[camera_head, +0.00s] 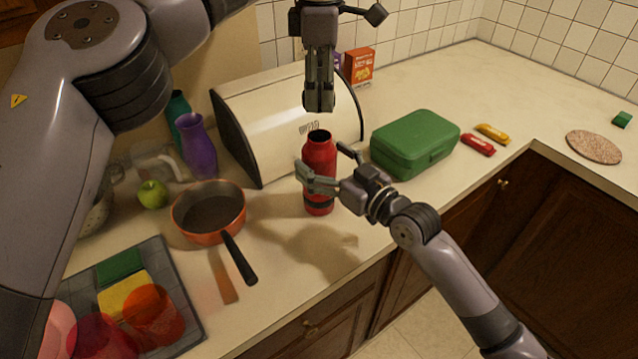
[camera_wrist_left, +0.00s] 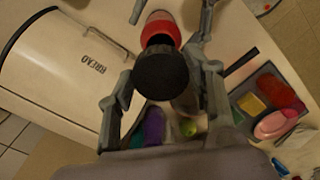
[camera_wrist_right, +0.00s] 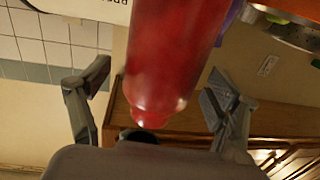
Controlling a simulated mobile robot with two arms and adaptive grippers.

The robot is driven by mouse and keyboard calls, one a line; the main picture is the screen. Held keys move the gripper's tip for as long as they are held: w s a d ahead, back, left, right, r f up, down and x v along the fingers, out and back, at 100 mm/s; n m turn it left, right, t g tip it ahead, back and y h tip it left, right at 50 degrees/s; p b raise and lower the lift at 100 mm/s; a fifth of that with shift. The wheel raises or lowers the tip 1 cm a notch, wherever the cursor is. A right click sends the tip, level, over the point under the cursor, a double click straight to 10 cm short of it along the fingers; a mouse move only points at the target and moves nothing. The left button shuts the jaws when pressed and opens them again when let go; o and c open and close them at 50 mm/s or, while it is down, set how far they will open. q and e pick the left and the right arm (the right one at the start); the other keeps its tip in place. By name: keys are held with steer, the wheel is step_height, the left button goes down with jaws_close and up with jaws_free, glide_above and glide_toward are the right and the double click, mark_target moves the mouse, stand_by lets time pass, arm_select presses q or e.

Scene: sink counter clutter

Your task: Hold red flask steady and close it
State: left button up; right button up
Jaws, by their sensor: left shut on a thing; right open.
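The red flask (camera_head: 319,167) stands upright on the counter with its mouth uncovered and dark. My left gripper (camera_head: 319,106) is above the flask, pointing down. In the left wrist view its fingers are shut on a round black cap (camera_wrist_left: 162,72), with the red flask (camera_wrist_left: 160,28) partly hidden beyond it. In the head view the cap is hard to make out between the fingers. My right gripper (camera_head: 325,166) is open, with its fingers on either side of the flask. In the right wrist view the flask (camera_wrist_right: 172,60) stands between the spread fingers.
A bread box (camera_head: 285,118) stands close behind the flask. A green lunch box (camera_head: 414,140) is to the right. An orange pan (camera_head: 208,212) with a black handle, a green apple (camera_head: 153,194) and a purple pitcher (camera_head: 196,146) are to the left. The counter's front edge is near.

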steer(key=shift+w+a, duration=0.35)
steer(key=shift+c, duration=0.5)
steer(key=c, duration=1.7)
arm_select(q)
glide_above(321, 136)
steer(key=shift+f, duration=2.45)
steer(key=shift+f, duration=0.9)
steer(key=shift+f, duration=0.55)
